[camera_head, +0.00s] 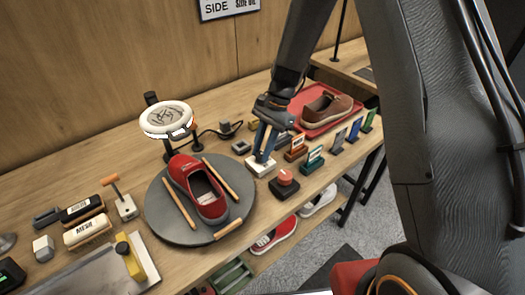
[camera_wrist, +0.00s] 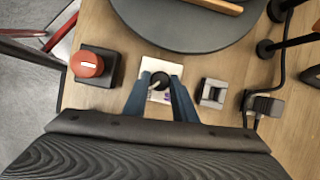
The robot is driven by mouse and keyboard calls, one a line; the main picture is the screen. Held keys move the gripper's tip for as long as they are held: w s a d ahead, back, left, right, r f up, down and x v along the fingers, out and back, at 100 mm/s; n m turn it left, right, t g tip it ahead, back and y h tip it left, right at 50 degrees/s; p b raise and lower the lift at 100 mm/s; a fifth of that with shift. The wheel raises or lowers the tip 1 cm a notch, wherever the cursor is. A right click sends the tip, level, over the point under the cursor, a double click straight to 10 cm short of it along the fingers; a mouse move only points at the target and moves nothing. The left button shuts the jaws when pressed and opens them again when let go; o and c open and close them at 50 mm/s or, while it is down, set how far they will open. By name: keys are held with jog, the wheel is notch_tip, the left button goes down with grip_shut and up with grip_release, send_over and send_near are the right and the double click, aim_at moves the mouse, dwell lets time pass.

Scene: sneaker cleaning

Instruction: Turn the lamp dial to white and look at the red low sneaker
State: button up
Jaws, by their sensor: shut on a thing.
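The lamp dial (camera_wrist: 159,79) is a small black knob on a white plate (camera_wrist: 157,62). A pale pointer mark on it points to the lower left in the wrist view. The white base also shows in the head view (camera_head: 260,170). My gripper (camera_head: 261,157) reaches down over it, and in the wrist view its blue fingers (camera_wrist: 160,84) are shut on the knob from both sides. The red low sneaker (camera_head: 196,187) rests on a round dark turntable (camera_head: 160,222). The lamp (camera_head: 168,119) is a white ring on a dark stand behind the sneaker.
A black box with a red button (camera_head: 285,180) stands beside the dial, and a grey switch (camera_wrist: 212,93) on its other side. Wooden rods lie on the turntable. A brown shoe (camera_head: 327,107) sits on a red tray at the back right. Several small cards stand along the right.

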jog(key=shift+n, duration=0.9)
jog(key=shift+g+h, duration=0.3)
jog(key=o, duration=1)
jog(key=shift+o, duration=0.2)
jog(key=shift+w, duration=0.1)
jog(key=b+v, duration=0.3)
jog(key=v, duration=0.5)
jog(key=shift+f, duration=0.1)
